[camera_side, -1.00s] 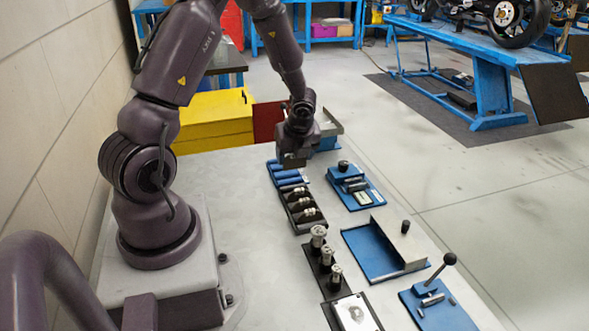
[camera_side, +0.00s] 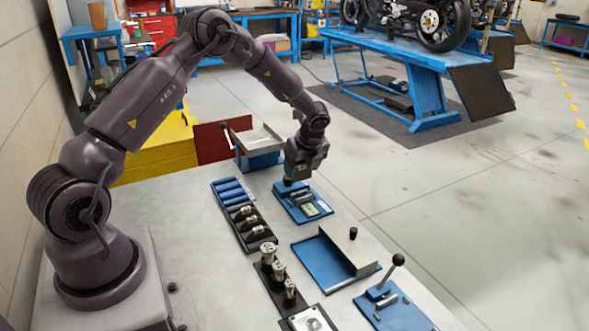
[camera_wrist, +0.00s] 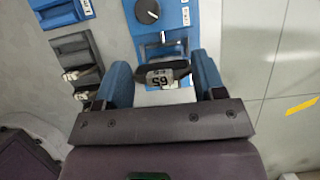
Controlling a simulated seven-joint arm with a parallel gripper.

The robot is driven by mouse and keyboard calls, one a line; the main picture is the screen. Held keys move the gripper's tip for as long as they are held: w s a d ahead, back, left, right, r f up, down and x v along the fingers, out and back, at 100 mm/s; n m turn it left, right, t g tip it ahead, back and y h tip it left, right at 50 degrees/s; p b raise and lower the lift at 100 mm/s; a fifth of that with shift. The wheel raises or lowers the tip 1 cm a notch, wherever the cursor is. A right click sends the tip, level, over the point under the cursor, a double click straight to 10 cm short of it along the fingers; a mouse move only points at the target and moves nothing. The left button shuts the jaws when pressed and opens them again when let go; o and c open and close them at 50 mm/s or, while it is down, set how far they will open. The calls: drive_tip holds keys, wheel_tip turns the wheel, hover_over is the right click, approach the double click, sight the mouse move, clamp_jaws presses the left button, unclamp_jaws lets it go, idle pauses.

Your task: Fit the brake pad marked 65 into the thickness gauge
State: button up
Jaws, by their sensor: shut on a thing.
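The brake pad marked 65 (camera_wrist: 165,76) is dark with a pale label that reads upside down in the wrist view. My gripper (camera_wrist: 163,80) is shut on it, with a blue finger on each side. The thickness gauge (camera_wrist: 172,14) is a blue block with a black knob and a slot, just ahead of the pad in the wrist view. In the side view my gripper (camera_side: 290,182) hangs over the back left part of the gauge (camera_side: 322,205). The pad is hidden there, and I cannot tell whether it touches the gauge.
A blue rack (camera_side: 218,184) and a black rack (camera_side: 262,243) with several parts stand left of the gauge. A blue fixture with an upright metal plate (camera_side: 312,262) and a lever device (camera_side: 372,300) lie nearer the camera. A metal tray (camera_side: 258,140) stands behind.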

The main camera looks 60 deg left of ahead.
sight(301, 180)
drive_tip(key=shift+f, duration=2.5)
drive_tip(key=shift+f, duration=0.6)
drive_tip(key=o, duration=1)
drive_tip(key=shift+r, duration=3.5)
